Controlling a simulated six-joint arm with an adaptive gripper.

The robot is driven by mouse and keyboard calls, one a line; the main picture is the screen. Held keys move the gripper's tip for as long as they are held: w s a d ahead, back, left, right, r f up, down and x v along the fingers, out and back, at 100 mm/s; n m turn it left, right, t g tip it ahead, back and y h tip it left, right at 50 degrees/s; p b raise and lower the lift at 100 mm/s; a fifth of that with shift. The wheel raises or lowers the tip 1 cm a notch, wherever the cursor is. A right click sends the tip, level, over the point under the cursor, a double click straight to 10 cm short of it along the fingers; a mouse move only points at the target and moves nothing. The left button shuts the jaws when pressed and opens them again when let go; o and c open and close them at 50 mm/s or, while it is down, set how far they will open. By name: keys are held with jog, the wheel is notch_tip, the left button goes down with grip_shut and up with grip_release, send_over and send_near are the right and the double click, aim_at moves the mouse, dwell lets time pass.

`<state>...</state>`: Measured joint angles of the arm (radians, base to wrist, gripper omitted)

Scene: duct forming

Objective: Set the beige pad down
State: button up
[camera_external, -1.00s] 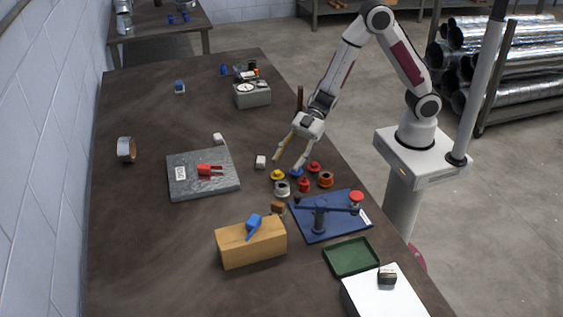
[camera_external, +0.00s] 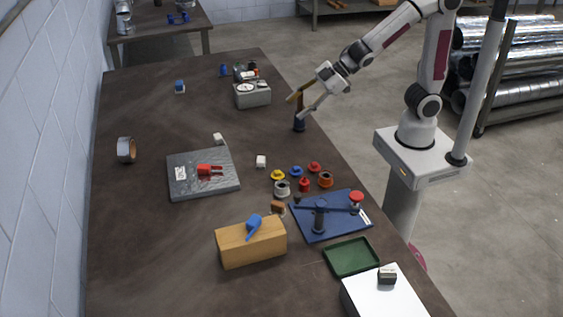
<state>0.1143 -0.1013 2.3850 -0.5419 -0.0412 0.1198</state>
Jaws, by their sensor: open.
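Two small pale blocks could be the beige pad, and I cannot tell which it is. One pale block (camera_external: 261,161) lies on the table right of the grey slab; the other pale block (camera_external: 219,138) lies at the slab's upper edge. My gripper (camera_external: 300,105) is open, with its fingers apart around or just in front of an upright dark post (camera_external: 299,124) near the table's right edge. No pad shows between the fingers. The fingers hide the post's upper part. My gripper is well above and right of both pale blocks in the picture.
The grey slab (camera_external: 185,186) bears a red-handled tool (camera_external: 205,169). Several coloured caps and rings (camera_external: 304,184) stand near a blue fixture (camera_external: 337,226). A grey gauge box (camera_external: 253,96) is left of my gripper.

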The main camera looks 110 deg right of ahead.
jog(key=s+a+r+m+g, duration=0.1)
jog(key=s+a+g, duration=0.1)
jog(key=s, duration=1.1)
jog(key=s+a+r+m+g, duration=0.1)
jog(key=s+a+m+g, duration=0.1)
jog(key=s, duration=1.1)
jog(key=shift+a+m+g+y, duration=0.3)
jog(key=shift+a+y, duration=0.1)
jog(key=shift+a, duration=0.1)
